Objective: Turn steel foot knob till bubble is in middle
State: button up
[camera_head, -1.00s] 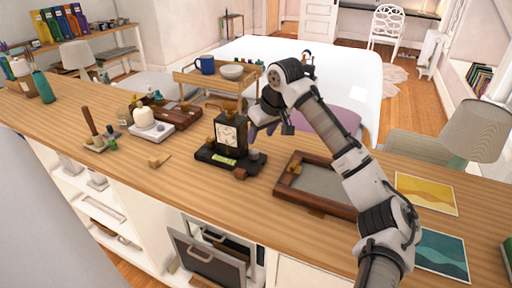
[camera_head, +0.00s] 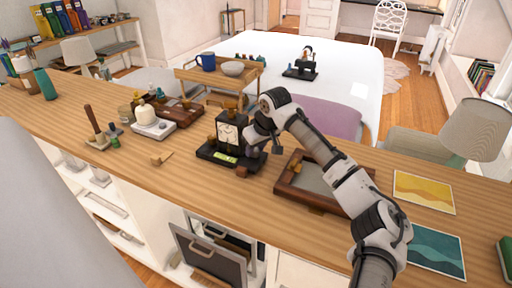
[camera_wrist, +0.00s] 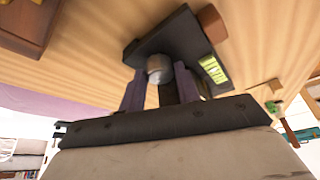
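The black clock stand (camera_head: 205,154) is on the wooden counter, with a pale square dial on its upright case (camera_head: 229,132). A green level vial (camera_head: 224,158) lies on its base and also shows in the wrist view (camera_wrist: 213,69); the bubble is too small to place. A brown foot knob (camera_head: 241,171) is at the near corner. The steel foot knob (camera_wrist: 158,65) shows in the wrist view between the fingertips of my gripper (camera_wrist: 160,80). The gripper (camera_head: 258,149) is open, a finger on either side of the knob; I cannot see contact. In the head view it hides the knob.
A brown framed tray (camera_head: 296,196) lies right of the stand, under my arm. A small wooden block (camera_head: 158,159) and a white scale-like device (camera_head: 154,129) are to the left. A wooden rack (camera_head: 198,78) stands behind. The counter in front is clear.

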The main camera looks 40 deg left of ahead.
jog(key=c, duration=0.5)
jog(key=shift+r+n+g+p, duration=0.2)
jog(key=shift+n+g+p, duration=0.2)
jog(key=shift+n+p, duration=0.5)
jog(key=shift+w+f+n+g+p, duration=0.15)
jog(key=shift+n+g+p, duration=0.15)
jog(key=shift+n+p, duration=0.45)
jog(key=o, duration=1)
jog(key=shift+c, duration=0.2)
jog(key=b+v, duration=0.3)
jog(key=v, duration=1)
jog(key=shift+d+r, duration=0.3)
jog(key=shift+r, duration=0.05)
